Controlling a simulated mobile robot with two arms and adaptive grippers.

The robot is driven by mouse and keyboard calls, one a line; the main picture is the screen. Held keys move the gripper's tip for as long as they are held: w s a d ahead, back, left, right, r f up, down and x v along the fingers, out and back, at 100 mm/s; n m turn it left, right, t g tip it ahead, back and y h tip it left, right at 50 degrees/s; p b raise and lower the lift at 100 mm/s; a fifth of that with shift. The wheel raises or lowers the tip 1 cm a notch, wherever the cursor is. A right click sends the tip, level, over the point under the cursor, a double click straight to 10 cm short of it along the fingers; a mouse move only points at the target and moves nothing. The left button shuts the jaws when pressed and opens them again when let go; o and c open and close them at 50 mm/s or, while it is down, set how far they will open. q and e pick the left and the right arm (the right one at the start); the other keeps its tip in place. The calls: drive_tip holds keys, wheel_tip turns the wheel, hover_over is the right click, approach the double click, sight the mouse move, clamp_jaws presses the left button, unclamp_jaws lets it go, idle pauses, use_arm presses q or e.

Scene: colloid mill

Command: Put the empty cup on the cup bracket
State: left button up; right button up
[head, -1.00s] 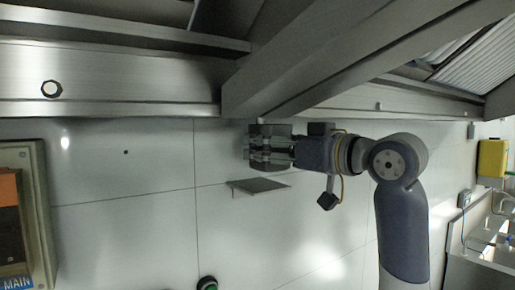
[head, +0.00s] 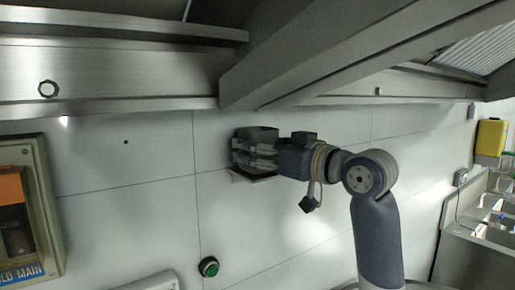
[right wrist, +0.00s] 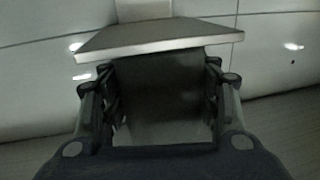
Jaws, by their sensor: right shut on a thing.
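My right gripper (head: 254,152) is shut on the dark grey metal cup (head: 262,133), seen in the head view against the white wall. The cup also shows between the two fingers in the right wrist view (right wrist: 163,95). The cup bracket (head: 262,178) is a flat grey plate on the wall, directly under the gripper and cup and largely hidden by them. In the right wrist view the bracket plate (right wrist: 160,39) lies right at the end of the cup. I cannot tell whether cup and plate touch. The inside of the cup is hidden. My left gripper is not in view.
A steel hood (head: 120,75) with a thick beam (head: 350,50) hangs above the arm. An electrical box (head: 50,215) is on the wall at left, a green button (head: 208,267) below the bracket. A yellow box (head: 490,137) and a sink (head: 480,235) are at right.

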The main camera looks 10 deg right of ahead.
drive_tip(key=shift+f, duration=0.2)
drive_tip(key=o, duration=1.1)
drive_tip(key=shift+r, duration=0.2)
drive_tip(key=shift+s+d+f, duration=0.1)
drive_tip(key=shift+d, duration=0.05)
drive_tip(key=b+v, duration=0.6)
drive_tip(key=v, duration=0.5)
drive_tip(key=shift+s+d, duration=0.15)
drive_tip(key=shift+s, duration=0.2)
